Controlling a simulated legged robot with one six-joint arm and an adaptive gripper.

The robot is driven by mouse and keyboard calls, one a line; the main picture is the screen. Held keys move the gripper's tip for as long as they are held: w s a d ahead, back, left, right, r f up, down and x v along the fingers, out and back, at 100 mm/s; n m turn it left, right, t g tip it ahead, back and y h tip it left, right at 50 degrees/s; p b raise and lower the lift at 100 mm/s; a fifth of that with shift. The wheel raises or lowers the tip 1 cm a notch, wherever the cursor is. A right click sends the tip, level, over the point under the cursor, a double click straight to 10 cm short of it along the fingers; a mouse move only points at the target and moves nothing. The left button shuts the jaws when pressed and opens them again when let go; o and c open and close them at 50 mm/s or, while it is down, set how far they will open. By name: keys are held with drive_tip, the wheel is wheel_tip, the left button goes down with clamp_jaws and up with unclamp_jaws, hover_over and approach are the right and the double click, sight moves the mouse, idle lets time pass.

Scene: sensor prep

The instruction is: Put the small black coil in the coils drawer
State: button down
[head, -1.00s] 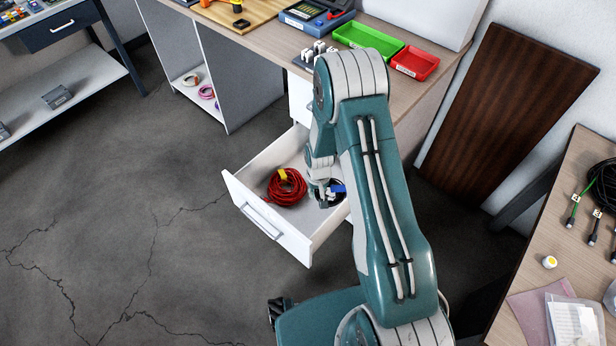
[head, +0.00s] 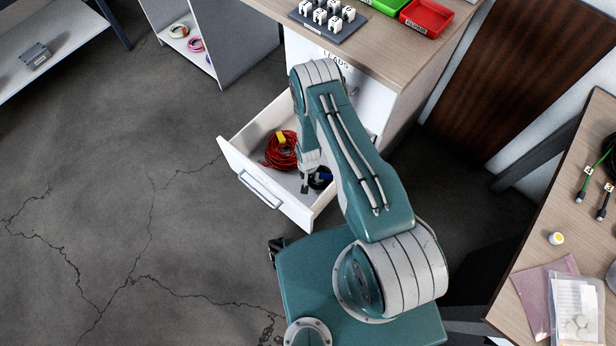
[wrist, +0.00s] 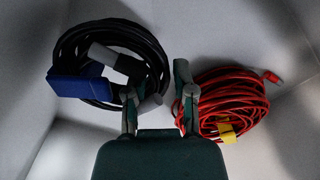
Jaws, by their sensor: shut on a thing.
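The small black coil (wrist: 141,40) has a blue tag and grey plug ends. It shows in the wrist view inside the open white drawer (head: 262,190), left of a red coil. In the head view the black coil (head: 320,178) is partly hidden by my arm. My gripper (wrist: 158,100) is down in the drawer, its left finger against the coil's grey plug end. It is shut on the coil, though the grip itself is hard to make out. In the head view my gripper (head: 305,185) points down beside the coil. No label shows on the open drawer.
A red coil (head: 281,150) with a yellow tag lies in the same drawer; in the wrist view the red coil (wrist: 232,100) is just right of my gripper. A closed drawer front marked LEADS (head: 335,62) is above. The desk (head: 395,50) overhangs behind.

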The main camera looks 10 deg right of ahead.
drive_tip(key=shift+f, duration=2.15)
drive_tip(key=shift+c, duration=2.2)
unclamp_jaws()
drive_tip(key=shift+r, duration=0.1)
